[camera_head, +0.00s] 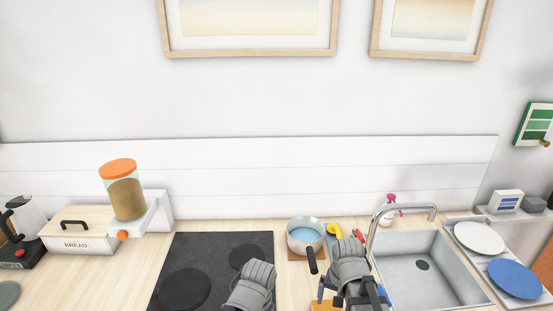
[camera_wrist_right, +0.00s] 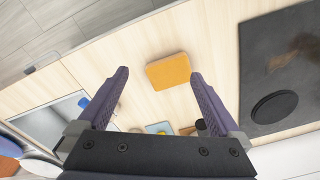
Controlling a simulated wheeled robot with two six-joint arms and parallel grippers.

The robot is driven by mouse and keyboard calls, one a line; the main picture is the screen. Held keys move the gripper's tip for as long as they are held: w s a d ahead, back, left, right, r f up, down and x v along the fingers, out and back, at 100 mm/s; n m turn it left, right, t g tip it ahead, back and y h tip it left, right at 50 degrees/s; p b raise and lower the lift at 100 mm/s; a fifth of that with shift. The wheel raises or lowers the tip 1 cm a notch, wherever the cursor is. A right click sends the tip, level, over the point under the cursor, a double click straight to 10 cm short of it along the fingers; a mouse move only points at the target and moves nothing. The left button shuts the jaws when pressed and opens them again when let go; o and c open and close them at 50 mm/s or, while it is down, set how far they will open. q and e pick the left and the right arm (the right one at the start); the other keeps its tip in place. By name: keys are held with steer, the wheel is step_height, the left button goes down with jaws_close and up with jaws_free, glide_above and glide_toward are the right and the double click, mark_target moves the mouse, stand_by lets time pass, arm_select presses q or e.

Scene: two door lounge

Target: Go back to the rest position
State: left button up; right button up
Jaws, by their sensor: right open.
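My right gripper (camera_head: 353,294) is low over the counter in the head view, between the hob and the sink. In the right wrist view its two dark purple fingers (camera_wrist_right: 160,74) are spread apart with nothing held between them. A yellow-orange block (camera_wrist_right: 168,72) lies on the counter beyond the fingertips, apart from them. It shows partly at the bottom edge of the head view (camera_head: 325,304), mostly covered by the gripper. My left arm's grey ribbed wrist part reaches over the hob's right side; its gripper is not visible.
The black hob (camera_head: 215,262) lies left of a pot (camera_head: 304,237) of blue liquid, whose handle points forward. The sink (camera_head: 425,268) with tap is right, and a plate rack (camera_head: 497,262) beyond it. A bread box (camera_head: 80,232) and jar (camera_head: 125,192) stand left.

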steer(key=s+a+f+n+h+b, duration=0.1)
steer(key=s+a+f+n+b, duration=0.4)
steer(key=s+a+n, duration=0.3)
steer(key=a, duration=0.3)
steer(key=shift+f+n+g+b, duration=0.25)
steer(key=shift+n+g+b, duration=0.05)
steer(key=shift+g, duration=0.1)
stand_by(0.7)
